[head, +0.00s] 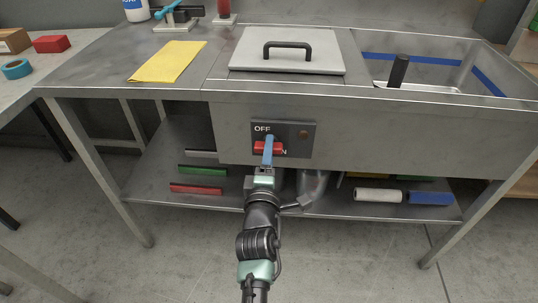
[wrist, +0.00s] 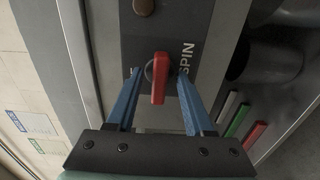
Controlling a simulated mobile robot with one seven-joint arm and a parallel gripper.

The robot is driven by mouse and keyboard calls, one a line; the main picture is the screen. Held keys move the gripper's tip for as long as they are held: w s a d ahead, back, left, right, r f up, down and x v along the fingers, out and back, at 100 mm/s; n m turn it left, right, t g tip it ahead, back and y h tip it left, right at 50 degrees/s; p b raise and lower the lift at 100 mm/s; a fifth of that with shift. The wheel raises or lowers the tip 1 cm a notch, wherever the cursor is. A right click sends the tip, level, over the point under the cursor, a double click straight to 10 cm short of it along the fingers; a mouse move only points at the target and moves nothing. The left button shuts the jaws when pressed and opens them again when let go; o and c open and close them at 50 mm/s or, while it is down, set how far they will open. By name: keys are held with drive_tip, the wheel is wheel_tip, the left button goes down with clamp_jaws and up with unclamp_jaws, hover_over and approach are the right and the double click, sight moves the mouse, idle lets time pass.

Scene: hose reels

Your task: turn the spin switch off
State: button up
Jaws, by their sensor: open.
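The spin switch has a red handle (head: 275,147) on a dark panel (head: 299,150) at the front of the steel sink bench. "OFF" shows at the panel's upper left; the lower label is partly hidden in the head view and reads "SPIN" in the wrist view. The handle lies about level in the head view. My gripper (head: 268,142) is in front of the switch. In the wrist view the red handle (wrist: 159,85) sits between the spread blue fingers of my gripper (wrist: 159,74), with a gap on each side.
A round brownish lamp (head: 304,134) is on the panel's right. Above are a lidded cover (head: 287,62), a yellow cloth (head: 168,61) and a sink basin (head: 440,65). The lower shelf (head: 150,178) holds coloured bars and rolls. The floor in front is clear.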

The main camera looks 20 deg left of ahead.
clamp_jaws()
idle(0.3)
drive_tip(key=shift+m, duration=0.3)
drive_tip(key=shift+m+b, duration=1.8)
drive_tip(key=shift+m, duration=6.8)
